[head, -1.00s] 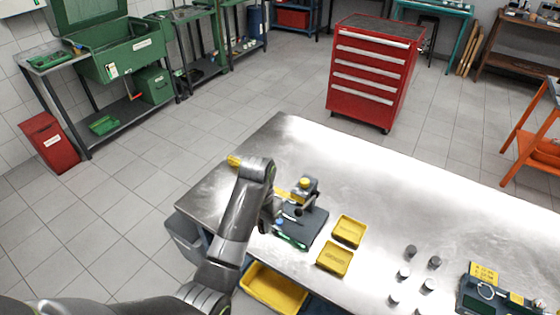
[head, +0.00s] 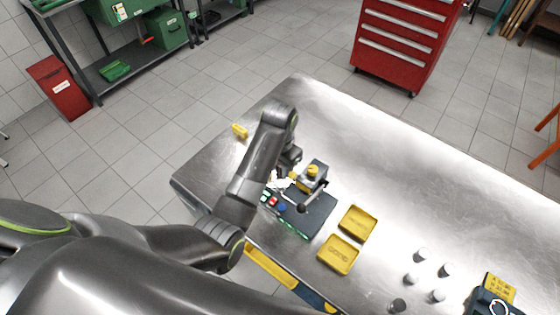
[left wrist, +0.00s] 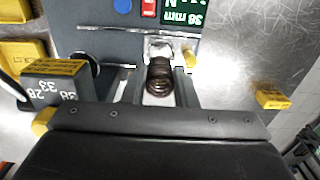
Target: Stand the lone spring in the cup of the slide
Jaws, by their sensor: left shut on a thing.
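My left gripper (left wrist: 160,88) is shut on a dark coil spring (left wrist: 159,78), which sits between its two fingers in the left wrist view. In the head view the left gripper (head: 284,180) is at the left edge of the grey bench device (head: 316,210), and the spring is too small to make out. In the left wrist view a pale metal piece (left wrist: 158,50) lies just beyond the spring, against the device's panel (left wrist: 105,42). I cannot tell whether it is the slide's cup, or whether the spring touches it. My right gripper is not in view.
Two yellow trays (head: 357,223) (head: 340,254) and several small grey cylinders (head: 411,279) are to the right on the steel table (head: 410,180). A yellow piece (head: 240,131) lies near the left edge.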

